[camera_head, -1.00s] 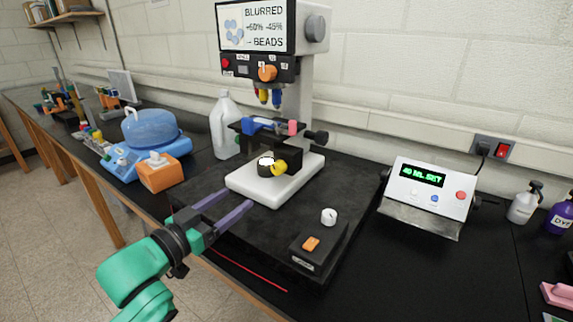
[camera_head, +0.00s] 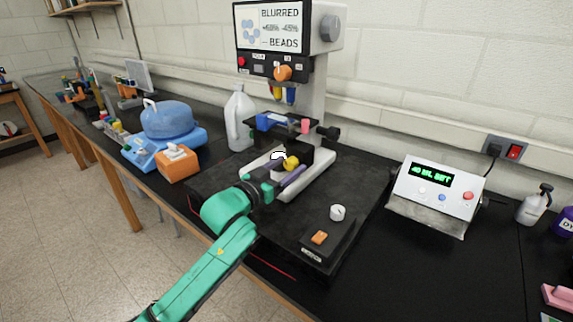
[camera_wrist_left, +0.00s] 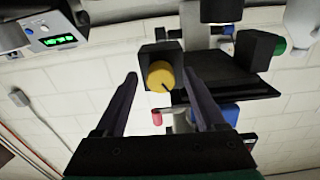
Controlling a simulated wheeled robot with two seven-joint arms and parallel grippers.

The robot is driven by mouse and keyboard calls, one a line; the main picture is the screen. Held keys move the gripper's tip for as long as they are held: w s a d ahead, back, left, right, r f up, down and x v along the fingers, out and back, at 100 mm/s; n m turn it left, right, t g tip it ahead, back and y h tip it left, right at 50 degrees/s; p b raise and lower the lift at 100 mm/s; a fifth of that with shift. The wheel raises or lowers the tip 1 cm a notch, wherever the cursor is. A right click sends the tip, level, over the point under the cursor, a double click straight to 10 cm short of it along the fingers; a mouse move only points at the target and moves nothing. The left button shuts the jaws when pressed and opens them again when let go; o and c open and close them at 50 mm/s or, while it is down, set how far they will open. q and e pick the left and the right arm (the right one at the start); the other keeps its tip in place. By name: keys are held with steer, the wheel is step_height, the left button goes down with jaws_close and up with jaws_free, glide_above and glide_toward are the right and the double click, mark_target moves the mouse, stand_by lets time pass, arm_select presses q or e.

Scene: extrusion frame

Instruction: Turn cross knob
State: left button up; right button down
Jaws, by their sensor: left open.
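A round yellow knob (camera_head: 291,162) with a dark pointer line sits low on the front of the microscope-like device (camera_head: 318,95). It also shows in the left wrist view (camera_wrist_left: 161,76), in front of a dark block. My left gripper (camera_head: 286,170) is open, with its two purple fingers on either side of the yellow knob and gaps visible between them and it. The fingers hide part of the knob's mount in the head view. A white piece (camera_head: 278,156) shows beside the yellow knob. I cannot tell which knob is the cross knob. My right gripper is out of view.
An orange knob (camera_head: 282,73) is on the panel under the screen reading "BLURRED". A control box with a white knob (camera_head: 337,212) and orange switch (camera_head: 319,237) stands front right. A white jug (camera_head: 240,120) and an orange box (camera_head: 177,163) stand left.

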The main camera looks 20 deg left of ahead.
arm_select(q)
jaws_close()
steer(key=shift+m, duration=0.4)
steer(key=m, duration=0.2)
steer(key=shift+m, duration=0.3)
steer(key=m+p, duration=0.1)
steer(key=m, duration=0.2)
steer(key=shift+m, duration=0.3)
steer(key=m, duration=0.3)
steer(key=shift+m, duration=2.4)
